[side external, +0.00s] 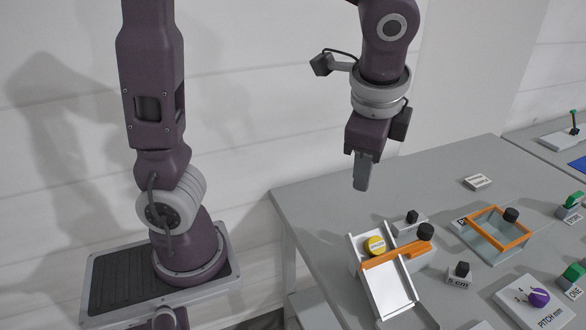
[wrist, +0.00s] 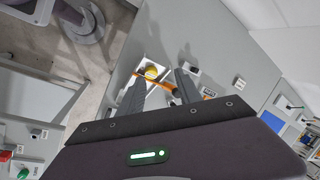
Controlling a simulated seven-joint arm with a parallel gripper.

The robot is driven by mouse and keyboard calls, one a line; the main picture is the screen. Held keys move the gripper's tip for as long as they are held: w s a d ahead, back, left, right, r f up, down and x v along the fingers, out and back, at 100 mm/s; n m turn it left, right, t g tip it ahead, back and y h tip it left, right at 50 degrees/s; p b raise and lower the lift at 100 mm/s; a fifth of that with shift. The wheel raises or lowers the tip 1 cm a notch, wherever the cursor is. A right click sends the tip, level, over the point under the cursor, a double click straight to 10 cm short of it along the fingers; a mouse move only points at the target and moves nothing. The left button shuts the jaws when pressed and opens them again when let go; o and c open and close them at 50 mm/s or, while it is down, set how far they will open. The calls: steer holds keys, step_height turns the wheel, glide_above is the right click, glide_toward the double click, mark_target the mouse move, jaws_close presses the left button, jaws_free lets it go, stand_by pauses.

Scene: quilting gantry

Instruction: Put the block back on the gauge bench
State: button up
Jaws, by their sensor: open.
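My gripper (side external: 361,184) is open and empty, hanging above the left part of the grey bench (side external: 330,205). Its two fingers also show in the wrist view (wrist: 159,78), spread apart with the ramp between and beyond them. A small block with a black knob and a "5 cm" label (side external: 461,275) stands on the bench, right of the ramp. Another small black-knobbed block (side external: 412,219) stands behind the ramp. I cannot tell which of these is the task's block, or which surface is the gauge bench.
To the right are a clear box with an orange frame (side external: 497,228), a purple "PITCH" dial (side external: 538,297) and green switches (side external: 573,201). The bench's back left is clear.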

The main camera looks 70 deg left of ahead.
steer(key=s+a+r+n+t+h, duration=0.1)
steer(key=s+a+n+t+h, duration=0.1)
steer(key=s+n, duration=0.7)
steer(key=s+t+h, duration=0.1)
steer(key=s, duration=0.4)
steer(key=shift+s+n, duration=0.25)
steer(key=shift+n, duration=0.05)
steer(key=shift+r, duration=0.1)
